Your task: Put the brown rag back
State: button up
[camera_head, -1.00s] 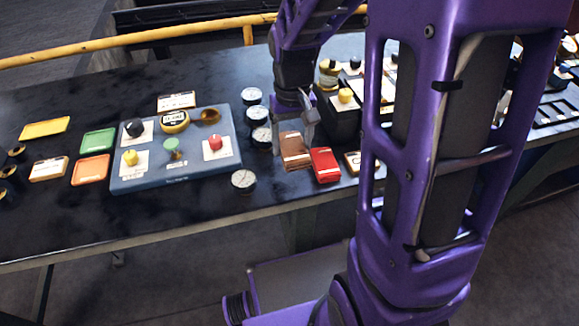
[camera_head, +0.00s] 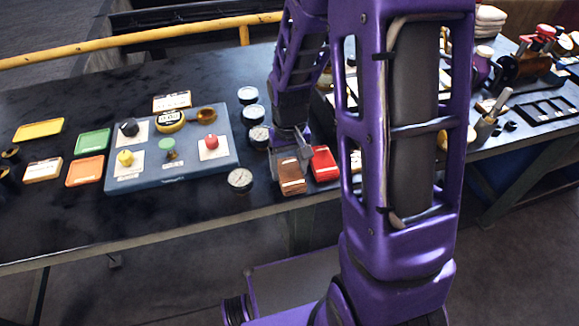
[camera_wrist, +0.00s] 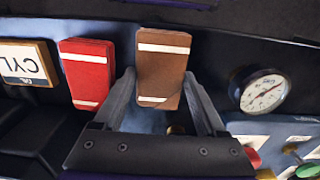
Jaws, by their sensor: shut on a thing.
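The brown rag (camera_head: 292,181) is a folded block with white stripes, at the front of the dark bench. My gripper (camera_head: 290,158) is shut on it from above. In the wrist view the brown rag (camera_wrist: 164,65) sits between the two fingers of my gripper (camera_wrist: 160,88). I cannot tell whether the rag is clear of the bench top. A red rag (camera_head: 324,163) with a white stripe lies just to its right in the head view; it also shows in the wrist view (camera_wrist: 88,72), left of the brown rag.
A round gauge (camera_head: 241,179) lies left of the rag, with several more gauges (camera_head: 259,137) behind. A blue panel (camera_head: 140,180) with coloured knobs stands further left. My arm hides part of the bench on the right. The bench's front edge is close to the rag.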

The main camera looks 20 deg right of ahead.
aim_at(289, 170)
jog(key=o, duration=1.2)
jog(key=shift+o, duration=0.2)
notch_tip(289, 170, up, 12)
jog(key=p, duration=0.2)
jog(key=shift+r, duration=0.15)
